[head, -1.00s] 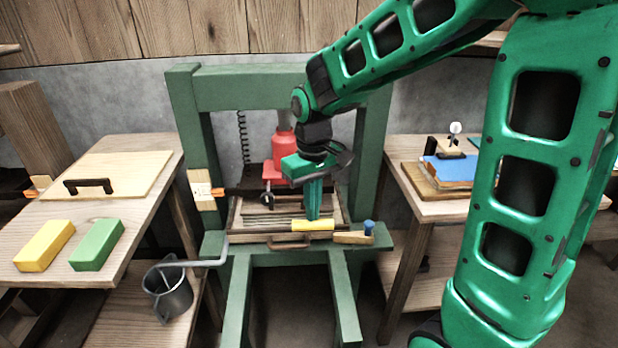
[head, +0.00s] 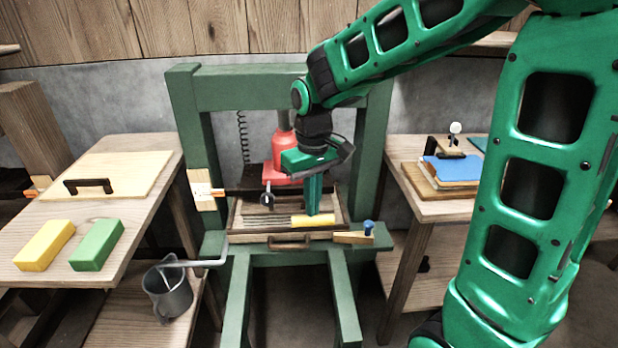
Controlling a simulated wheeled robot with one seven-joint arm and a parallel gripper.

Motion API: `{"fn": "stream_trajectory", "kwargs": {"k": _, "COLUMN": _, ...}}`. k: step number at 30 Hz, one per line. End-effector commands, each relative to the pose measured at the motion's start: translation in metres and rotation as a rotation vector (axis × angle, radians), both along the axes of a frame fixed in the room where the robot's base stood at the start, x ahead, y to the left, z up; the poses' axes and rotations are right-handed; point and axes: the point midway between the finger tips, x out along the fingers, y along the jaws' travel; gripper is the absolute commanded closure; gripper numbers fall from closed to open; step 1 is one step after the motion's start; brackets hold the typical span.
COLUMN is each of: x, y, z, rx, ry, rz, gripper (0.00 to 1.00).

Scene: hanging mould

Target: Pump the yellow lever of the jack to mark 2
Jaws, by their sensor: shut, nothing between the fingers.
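The red jack (head: 280,152) stands inside the green press frame (head: 180,110), partly hidden by my arm. Its lever has a yellow grip (head: 318,221), which points right and lies above the front of the wooden tray (head: 240,231). My gripper (head: 313,213) points down with its fingers shut and empty. The fingertips are at the yellow grip's upper edge; I cannot tell whether they touch it. A pale mark plate (head: 201,189) is on the left post, with an orange pointer (head: 217,192) at its edge. The marks are too small to read.
A blue-knobbed wooden piece (head: 354,237) sits right of the tray. The left table carries yellow (head: 44,246) and green (head: 97,245) blocks. The right table holds a blue stack (head: 452,168).

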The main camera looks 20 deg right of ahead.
Motion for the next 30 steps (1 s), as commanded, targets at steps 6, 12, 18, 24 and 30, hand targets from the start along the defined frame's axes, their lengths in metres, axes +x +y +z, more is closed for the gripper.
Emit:
{"fn": "stream_trajectory", "kwargs": {"k": 6, "x": 0.001, "y": 0.000, "z": 0.031, "rx": 0.000, "ry": -0.002, "rz": 0.000, "gripper": 1.00}}
{"fn": "stream_trajectory", "kwargs": {"k": 12, "x": 0.001, "y": 0.000, "z": 0.058, "rx": 0.000, "ry": -0.002, "rz": 0.000, "gripper": 1.00}}
{"fn": "stream_trajectory", "kwargs": {"k": 18, "x": 0.000, "y": 0.000, "z": 0.072, "rx": 0.000, "ry": 0.000, "rz": 0.000, "gripper": 1.00}}
{"fn": "stream_trajectory", "kwargs": {"k": 24, "x": 0.000, "y": 0.000, "z": 0.073, "rx": 0.000, "ry": 0.001, "rz": 0.000, "gripper": 1.00}}
{"fn": "stream_trajectory", "kwargs": {"k": 30, "x": 0.000, "y": 0.000, "z": 0.066, "rx": 0.000, "ry": 0.002, "rz": 0.000, "gripper": 1.00}}
